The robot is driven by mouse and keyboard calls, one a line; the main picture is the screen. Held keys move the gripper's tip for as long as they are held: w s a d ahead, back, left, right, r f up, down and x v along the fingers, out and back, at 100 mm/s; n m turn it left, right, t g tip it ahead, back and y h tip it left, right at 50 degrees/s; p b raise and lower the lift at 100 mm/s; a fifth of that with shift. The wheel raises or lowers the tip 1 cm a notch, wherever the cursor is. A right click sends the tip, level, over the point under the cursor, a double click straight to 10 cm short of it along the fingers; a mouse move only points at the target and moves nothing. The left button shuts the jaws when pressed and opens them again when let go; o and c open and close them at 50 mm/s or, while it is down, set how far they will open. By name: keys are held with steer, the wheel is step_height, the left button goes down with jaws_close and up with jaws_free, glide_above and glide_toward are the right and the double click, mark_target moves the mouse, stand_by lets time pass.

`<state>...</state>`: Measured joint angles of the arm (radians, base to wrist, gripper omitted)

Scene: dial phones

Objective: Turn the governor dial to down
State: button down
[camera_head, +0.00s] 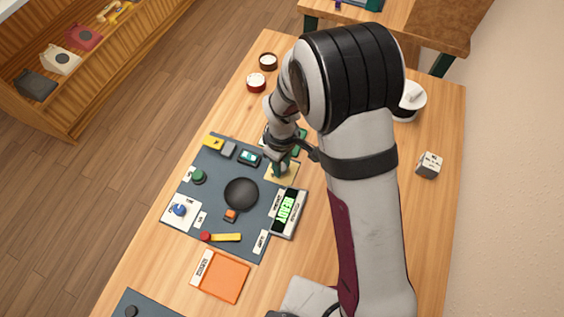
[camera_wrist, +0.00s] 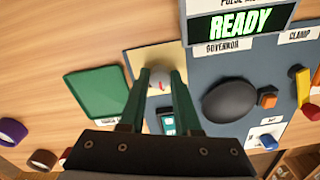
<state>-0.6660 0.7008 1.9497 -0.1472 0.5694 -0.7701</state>
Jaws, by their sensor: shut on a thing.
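The governor dial (camera_wrist: 158,86) is a pale grey knob with a red mark, on a cream plate (camera_wrist: 150,58) in the wrist view. The plate also shows in the head view (camera_head: 284,177) at the panel's upper right edge, partly behind my gripper. My gripper (camera_wrist: 160,79) points down with its green fingers on both sides of the knob, shut on it. In the head view my gripper (camera_head: 282,164) hides the knob. A GOVERNOR label (camera_wrist: 222,48) lies beside the plate. The dial's exact pointing direction is hard to read between the fingers.
The dark panel (camera_head: 222,171) carries a black round dome (camera_head: 241,194), a READY display (camera_head: 288,212), a blue knob (camera_head: 179,210) and a red-and-yellow lever (camera_head: 222,237). A green tray (camera_wrist: 96,94) lies near the plate. An orange tray (camera_head: 226,279) lies below the panel.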

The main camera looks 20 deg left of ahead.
steer(key=m, duration=0.4)
steer(key=shift+m, duration=2)
steer(key=c, duration=0.6)
jaws_free()
step_height(320, 180, up, 16)
steer(key=shift+f, duration=0.1)
